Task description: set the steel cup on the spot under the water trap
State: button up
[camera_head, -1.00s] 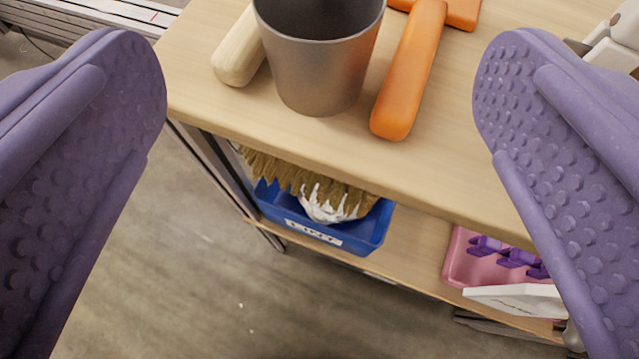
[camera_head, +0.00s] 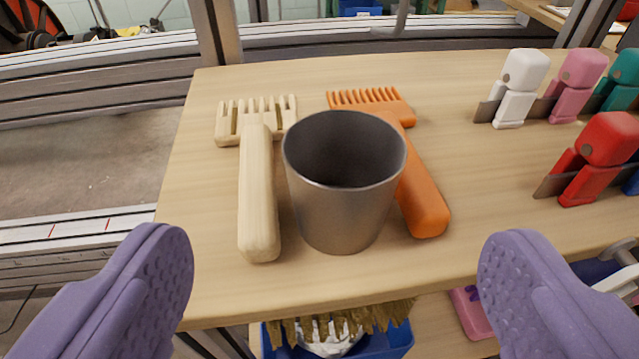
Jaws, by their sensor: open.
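The steel cup (camera_head: 342,205) stands upright on the wooden shelf top, empty as far as I see into it, between a cream comb-like tool and an orange one. My gripper (camera_head: 335,268) is open, its two purple padded fingers spread wide at the lower left and lower right. The cup lies ahead of the fingertips, roughly centred between them, and nothing is held. I cannot make out the water trap or the spot under it in this view.
The cream comb (camera_head: 259,195) is close on the cup's left; the orange comb (camera_head: 424,200) is close on its right, partly hidden by it. White (camera_head: 518,88), pink (camera_head: 577,85) and red (camera_head: 600,150) clips stand at right. A blue bin (camera_head: 398,342) is below. The shelf's (camera_head: 205,215) left side is clear.

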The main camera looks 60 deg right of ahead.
aim_at(341, 128)
jog(key=b+x, duration=0.1)
jog(key=x, duration=0.3)
jog(key=b+x, duration=0.1)
jog(key=x, duration=0.2)
jog(key=shift+d+b, duration=0.4)
jog(key=shift+d, duration=0.05)
jog(key=c, duration=1.3)
jog(key=shift+o, duration=0.2)
jog(key=shift+r+p, duration=1.05)
jog(key=shift+r, duration=0.75)
jog(key=s+a+p, duration=0.4)
jog(key=s, duration=0.3)
jog(key=s+a+r+p, duration=0.1)
jog(key=s+a+p, duration=0.2)
jog(key=s, duration=0.4)
jog(key=shift+a+r+p, duration=0.2)
jog(key=shift+a+p, duration=0.2)
jog(key=shift+p, duration=0.3)
